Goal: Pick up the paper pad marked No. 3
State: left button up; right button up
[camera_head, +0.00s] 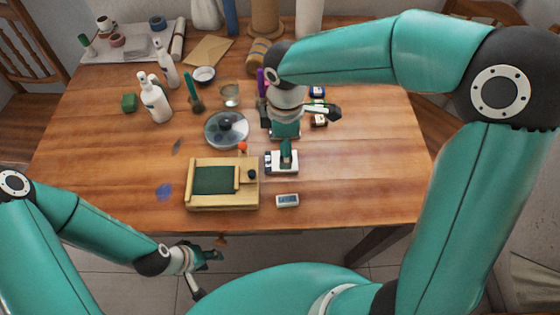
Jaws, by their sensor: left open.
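I cannot make out any paper pad marked No. 3; no number is readable at this size. Several small dark, blue and green items with pale labels (319,119) stand just right of my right wrist, too small to identify. My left gripper (207,273) is open and empty, low in front of the table's front edge and below the wooden frame. My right gripper (303,118) hangs over the middle of the table from the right arm. One dark finger points right; the other is hard to separate from the dark and green things behind it.
On the table (360,190) are a wooden frame with a green panel (214,180), a white-based green device (283,161), a small display box (287,201) and a round glass lid (226,129). White bottles (155,101) stand at left. The right front is clear.

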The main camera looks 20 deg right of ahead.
jog(key=shift+w+a+f, duration=0.1)
jog(key=shift+f, duration=1.5)
jog(key=shift+w+f, duration=0.1)
jog(key=shift+f, duration=1.45)
jog(key=c, duration=1.2)
